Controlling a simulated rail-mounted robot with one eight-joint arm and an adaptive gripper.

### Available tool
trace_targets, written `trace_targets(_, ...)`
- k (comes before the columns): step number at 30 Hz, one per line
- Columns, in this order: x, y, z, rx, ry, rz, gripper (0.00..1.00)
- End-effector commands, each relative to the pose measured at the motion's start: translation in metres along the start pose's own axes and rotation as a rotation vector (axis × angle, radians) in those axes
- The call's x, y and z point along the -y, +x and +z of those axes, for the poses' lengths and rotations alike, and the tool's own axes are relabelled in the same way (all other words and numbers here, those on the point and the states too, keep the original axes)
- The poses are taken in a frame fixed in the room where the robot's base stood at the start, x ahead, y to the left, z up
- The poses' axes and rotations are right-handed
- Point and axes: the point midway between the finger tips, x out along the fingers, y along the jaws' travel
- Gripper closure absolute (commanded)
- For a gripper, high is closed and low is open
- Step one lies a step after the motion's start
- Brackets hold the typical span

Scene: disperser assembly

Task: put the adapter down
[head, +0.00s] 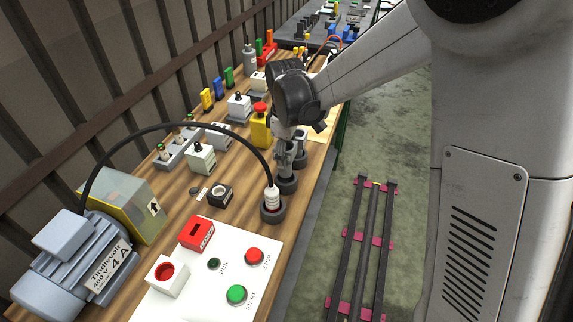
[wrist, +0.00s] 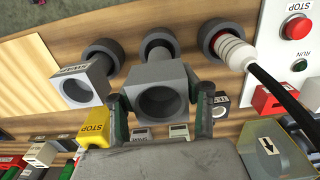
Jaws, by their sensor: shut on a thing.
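My gripper (wrist: 160,108) is shut on a grey block-shaped adapter (wrist: 160,72) with a wide round opening. The fingers press on its left and right sides in the wrist view. The adapter's narrower stem lines up with the middle dark round socket (wrist: 157,42); I cannot tell whether it is fully seated. In the head view, my gripper (head: 284,152) is above that socket (head: 287,185), and the arm hides most of the adapter.
A similar labelled grey adapter (wrist: 83,86) stands at the left socket (wrist: 100,50). A white plug (head: 272,198) with a black cable sits in the near socket (head: 271,212). A dark block (head: 218,194), a control panel (head: 213,262) and a yellow-red stop button (head: 260,125) are close by.

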Motion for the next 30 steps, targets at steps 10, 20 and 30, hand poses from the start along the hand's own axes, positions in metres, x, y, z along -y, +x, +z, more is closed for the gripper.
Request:
trace_targets(10,0.0,0.039,0.0,0.0,0.0,0.0,0.98)
trace_targets(20,0.0,0.042,0.0,0.0,0.0,0.0,0.98)
trace_targets(30,0.0,0.042,0.0,0.0,0.0,0.0,0.42)
